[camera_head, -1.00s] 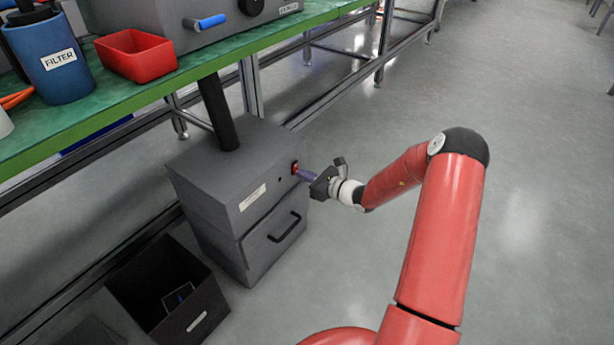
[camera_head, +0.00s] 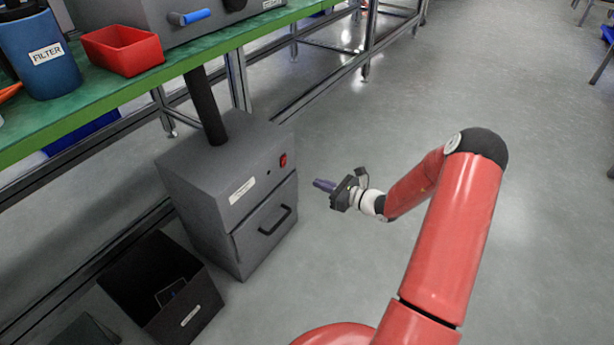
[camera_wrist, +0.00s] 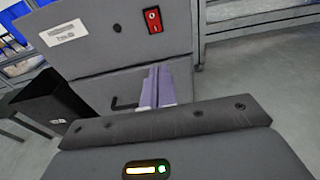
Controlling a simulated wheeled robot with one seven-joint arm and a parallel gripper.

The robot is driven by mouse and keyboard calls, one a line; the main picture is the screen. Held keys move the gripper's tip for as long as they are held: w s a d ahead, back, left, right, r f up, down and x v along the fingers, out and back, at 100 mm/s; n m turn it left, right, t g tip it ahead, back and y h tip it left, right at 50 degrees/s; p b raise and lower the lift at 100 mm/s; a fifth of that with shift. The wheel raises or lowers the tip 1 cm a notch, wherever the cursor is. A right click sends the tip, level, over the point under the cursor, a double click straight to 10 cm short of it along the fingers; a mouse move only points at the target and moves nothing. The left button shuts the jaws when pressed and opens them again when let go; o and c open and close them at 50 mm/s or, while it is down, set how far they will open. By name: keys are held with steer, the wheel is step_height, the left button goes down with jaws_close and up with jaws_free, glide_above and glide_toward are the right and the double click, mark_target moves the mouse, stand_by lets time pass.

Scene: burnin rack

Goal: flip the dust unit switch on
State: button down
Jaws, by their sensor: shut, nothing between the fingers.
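The dust unit (camera_head: 215,185) is a grey box on the floor beneath the bench, with a pipe rising from its top. Its red rocker switch (camera_head: 283,160) sits at the upper right of the front face.
A black handle (camera_head: 274,220) sticks out from the unit's drawer. The green bench (camera_head: 110,98) overhangs behind, carrying a red tray (camera_head: 122,52) and a blue filter canister (camera_head: 42,55).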

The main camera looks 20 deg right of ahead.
steer(key=shift+s+d+f, duration=0.2)
steer(key=shift+s+d, duration=0.8)
steer(key=shift+s, duration=0.15)
steer(key=shift+r, duration=0.1)
steer(key=s+a+r+n+g+h+p, duration=0.1)
steer(key=s+a+r+n+g, duration=0.4)
steer(key=s+a+r+n, duration=0.3)
steer(key=s+a+r+n+g+h+p, duration=0.1)
steer(key=s+a+r+n+g, duration=0.5)
steer(key=r+n, duration=0.35)
steer(key=s+d+r+n+t+h+p, duration=0.2)
steer(key=s+d+r+n+t+h, duration=0.2)
steer(key=s+r+n+h, duration=0.4)
steer(key=s+r+n, duration=0.2)
steer(key=s+r, duration=0.4)
steer(key=s, duration=0.3)
steer(key=shift+s+h+p, duration=0.3)
steer(key=shift+h, duration=0.1)
steer(key=shift+r, duration=0.1)
